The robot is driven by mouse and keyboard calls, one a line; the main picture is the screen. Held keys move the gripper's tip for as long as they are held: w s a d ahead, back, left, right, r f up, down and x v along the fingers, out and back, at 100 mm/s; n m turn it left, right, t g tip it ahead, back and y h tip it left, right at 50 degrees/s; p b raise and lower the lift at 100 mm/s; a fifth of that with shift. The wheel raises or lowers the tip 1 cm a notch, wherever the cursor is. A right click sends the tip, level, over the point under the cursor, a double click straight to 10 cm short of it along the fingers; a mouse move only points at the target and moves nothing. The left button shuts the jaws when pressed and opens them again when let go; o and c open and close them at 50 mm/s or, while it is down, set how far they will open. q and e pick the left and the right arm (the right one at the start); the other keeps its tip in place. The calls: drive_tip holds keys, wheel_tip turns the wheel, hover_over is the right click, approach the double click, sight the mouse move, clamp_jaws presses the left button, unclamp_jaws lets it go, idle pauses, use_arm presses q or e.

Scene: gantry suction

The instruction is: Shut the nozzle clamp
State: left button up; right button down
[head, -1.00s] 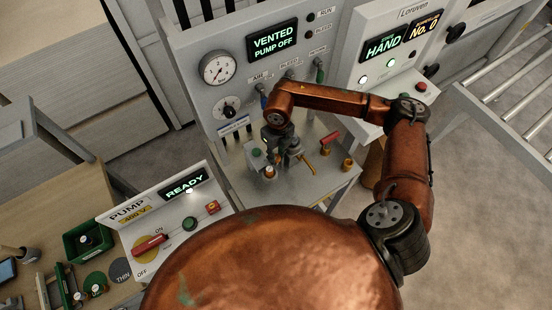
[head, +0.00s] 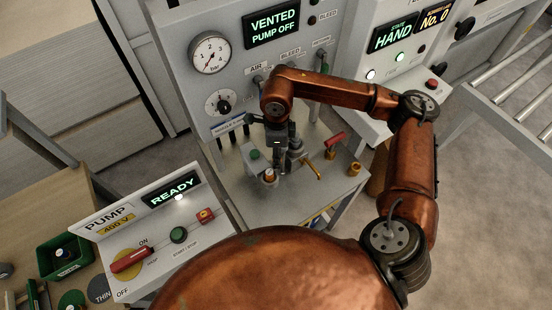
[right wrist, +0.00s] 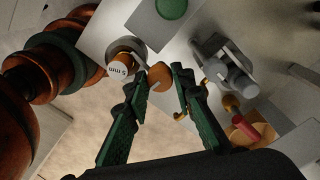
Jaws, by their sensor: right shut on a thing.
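My right gripper (head: 272,164) points down over the bench by the gauge panel; it also shows in the right wrist view (right wrist: 165,85). Its green-padded fingers are shut on a small orange knob (right wrist: 160,77), which shows between the fingertips. I take this knob to be the nozzle clamp's; the clamp's body is mostly hidden. A nozzle fitting marked 5 mm (right wrist: 118,70) sits just left of the knob in the right wrist view. In the head view an orange-topped fitting (head: 269,175) stands right below the fingers. My left gripper is not in view.
A green button (head: 254,154) is left of the gripper. A yellow lever (head: 312,168) and a red handle (head: 335,140) are to its right. The pump box (head: 150,215) reads READY. The panel screen (head: 272,22) reads VENTED, PUMP OFF.

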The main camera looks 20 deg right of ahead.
drive_tip(key=shift+n+b, duration=0.5)
drive_tip(key=shift+n, duration=0.2)
drive_tip(key=shift+r, duration=0.1)
drive_tip(key=c, duration=1.7)
unclamp_jaws()
drive_tip(key=shift+o, duration=0.2)
wheel_tip(320, 180, up, 12)
drive_tip(key=shift+w, duration=0.2)
